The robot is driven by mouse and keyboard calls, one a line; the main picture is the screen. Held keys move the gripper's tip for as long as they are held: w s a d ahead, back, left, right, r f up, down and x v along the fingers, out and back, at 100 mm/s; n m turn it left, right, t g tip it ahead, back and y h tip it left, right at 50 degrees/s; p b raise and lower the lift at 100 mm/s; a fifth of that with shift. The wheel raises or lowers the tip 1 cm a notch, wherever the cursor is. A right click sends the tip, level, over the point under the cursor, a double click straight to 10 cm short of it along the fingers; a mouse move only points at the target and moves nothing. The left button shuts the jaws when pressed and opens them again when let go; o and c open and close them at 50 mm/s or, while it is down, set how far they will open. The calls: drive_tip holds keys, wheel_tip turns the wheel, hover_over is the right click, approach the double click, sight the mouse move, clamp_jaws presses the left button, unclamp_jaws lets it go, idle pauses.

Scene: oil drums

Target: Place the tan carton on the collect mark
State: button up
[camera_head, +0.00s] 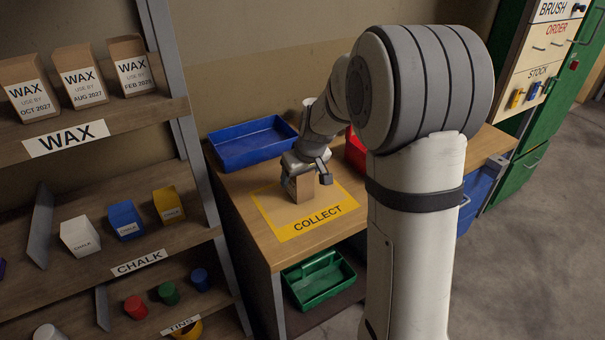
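A tan carton (301,190) stands upright on the wooden table, inside the yellow outline of the collect mark (318,222). My gripper (306,174) points down at the carton from above, with its fingers at the carton's upper part. One dark finger shows at the right, beside the carton and seemingly a little apart from it; the other finger is mostly hidden. I cannot tell whether the fingers touch the carton.
A blue tray (252,143) sits at the table's back left, and a red bin (356,150) is partly hidden behind my arm. A green crate (318,279) is below the table. The shelf at left holds three WAX cartons (81,77), chalk boxes (126,220) and tins (168,293).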

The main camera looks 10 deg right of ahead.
drive_tip(key=shift+o, duration=0.2)
drive_tip(key=shift+r, duration=0.55)
drive_tip(key=v, duration=1.1)
drive_tip(key=s+f+m, duration=0.1)
drive_tip(key=s+f, duration=0.1)
drive_tip(key=s, duration=1)
drive_tip(key=s+f+m+g+h, duration=0.1)
drive_tip(key=s+f+m, duration=0.1)
drive_tip(key=s, duration=1)
drive_tip(key=shift+s+m+g, duration=0.3)
drive_tip(key=shift+s, duration=0.1)
